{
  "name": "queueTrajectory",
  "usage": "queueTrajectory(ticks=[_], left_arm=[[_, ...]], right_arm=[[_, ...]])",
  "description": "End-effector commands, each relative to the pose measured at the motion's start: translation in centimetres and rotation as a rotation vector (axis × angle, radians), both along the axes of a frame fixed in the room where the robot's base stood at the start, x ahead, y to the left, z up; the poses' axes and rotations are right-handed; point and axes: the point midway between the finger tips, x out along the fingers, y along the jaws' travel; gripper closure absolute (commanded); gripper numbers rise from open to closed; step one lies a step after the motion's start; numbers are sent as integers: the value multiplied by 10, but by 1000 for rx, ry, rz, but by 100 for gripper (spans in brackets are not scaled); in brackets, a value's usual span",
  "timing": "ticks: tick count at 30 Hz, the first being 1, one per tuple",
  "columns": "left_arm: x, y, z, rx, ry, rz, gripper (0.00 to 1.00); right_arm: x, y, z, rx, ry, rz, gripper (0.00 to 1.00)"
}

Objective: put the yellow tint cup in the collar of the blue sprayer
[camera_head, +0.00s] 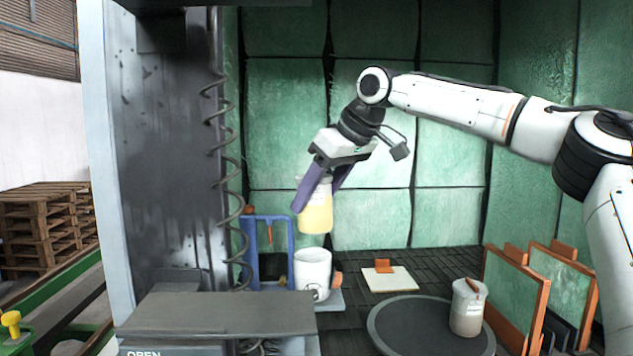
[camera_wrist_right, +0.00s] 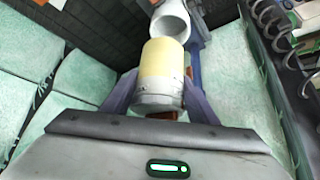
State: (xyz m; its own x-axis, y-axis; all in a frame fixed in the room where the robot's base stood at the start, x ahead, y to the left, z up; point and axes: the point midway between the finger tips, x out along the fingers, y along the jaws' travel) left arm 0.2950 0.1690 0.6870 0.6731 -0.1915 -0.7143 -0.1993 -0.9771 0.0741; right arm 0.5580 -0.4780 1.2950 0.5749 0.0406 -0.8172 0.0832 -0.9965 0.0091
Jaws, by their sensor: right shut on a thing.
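The yellow tint cup (camera_head: 316,216) has a pale grey cap end and is held upright in my right gripper (camera_head: 322,190), whose purple fingers are shut on it. It also shows in the wrist view (camera_wrist_right: 162,75) between the fingers. Below it is a white, open-topped cylinder (camera_head: 312,270), which looks like the collar; it also shows beyond the cup in the wrist view (camera_wrist_right: 170,24). The blue sprayer (camera_head: 290,240) stands just left of it as a blue upright frame. The cup is above the cylinder with a gap between them. My left gripper is out of view.
A round dark turntable (camera_head: 400,325) carries a pale lidded cup (camera_head: 467,308). Orange-framed panels (camera_head: 515,290) stand at the right. A white tile with an orange block (camera_head: 392,279) lies behind the turntable. A coiled hose (camera_head: 228,160) hangs at the left, above a grey box (camera_head: 220,314).

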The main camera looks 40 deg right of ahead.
Motion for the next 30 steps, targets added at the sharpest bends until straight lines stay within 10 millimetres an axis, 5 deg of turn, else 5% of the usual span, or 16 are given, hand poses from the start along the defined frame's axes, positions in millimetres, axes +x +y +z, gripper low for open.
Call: queueTrajectory(ticks=[30], left_arm=[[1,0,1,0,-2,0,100]], right_arm=[[-1,7,-61,13,-39,2,79]])
